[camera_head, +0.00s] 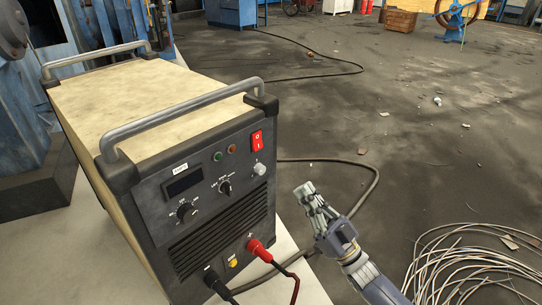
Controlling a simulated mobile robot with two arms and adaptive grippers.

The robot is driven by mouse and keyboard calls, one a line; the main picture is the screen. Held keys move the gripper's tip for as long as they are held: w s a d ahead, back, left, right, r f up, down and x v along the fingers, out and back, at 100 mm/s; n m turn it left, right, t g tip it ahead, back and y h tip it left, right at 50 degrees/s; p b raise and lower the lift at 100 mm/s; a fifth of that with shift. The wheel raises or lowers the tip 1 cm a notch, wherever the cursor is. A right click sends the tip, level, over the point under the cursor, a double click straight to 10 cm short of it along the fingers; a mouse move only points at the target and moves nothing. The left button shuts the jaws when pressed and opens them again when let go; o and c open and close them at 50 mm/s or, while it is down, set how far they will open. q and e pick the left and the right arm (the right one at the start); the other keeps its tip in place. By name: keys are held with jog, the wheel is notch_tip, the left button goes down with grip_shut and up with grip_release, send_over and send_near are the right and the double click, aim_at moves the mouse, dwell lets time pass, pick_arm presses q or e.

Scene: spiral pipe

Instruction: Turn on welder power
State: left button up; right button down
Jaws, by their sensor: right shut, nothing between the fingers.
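The welder (150,90) is a box with a worn cream top, two grey bar handles and a dark front panel. Its red power switch (257,140) sits at the panel's upper right; its position is too small to tell. A small dark display (184,181), knobs and a green and a red indicator are on the same panel. My right gripper (304,189) is shut and empty, to the right of the panel and lower than the switch, apart from the welder. My left gripper is not in view.
A red plug (261,250) and a black plug (214,281) with cables stick out of the panel's bottom. A dark cable loops on the floor behind my right gripper. A coil of pale wire (470,268) lies at lower right. Blue machinery stands at left; the middle floor is mostly clear.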

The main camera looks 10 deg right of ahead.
jog(key=shift+w, duration=0.1)
send_near(258, 137)
notch_tip(258, 137, up, 3)
jog(key=s, duration=0.1)
jog(key=w+a, duration=0.1)
jog(key=w+a+b, duration=0.1)
jog(key=w, duration=0.1)
jog(key=shift+w, duration=0.3)
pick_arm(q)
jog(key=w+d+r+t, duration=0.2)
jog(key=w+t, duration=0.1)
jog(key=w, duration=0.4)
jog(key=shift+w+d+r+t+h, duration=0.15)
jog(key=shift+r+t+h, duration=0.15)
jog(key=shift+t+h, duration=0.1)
pick_arm(e)
jog(key=shift+w+f, duration=0.1)
pick_arm(q)
jog(key=shift+b, duration=0.3)
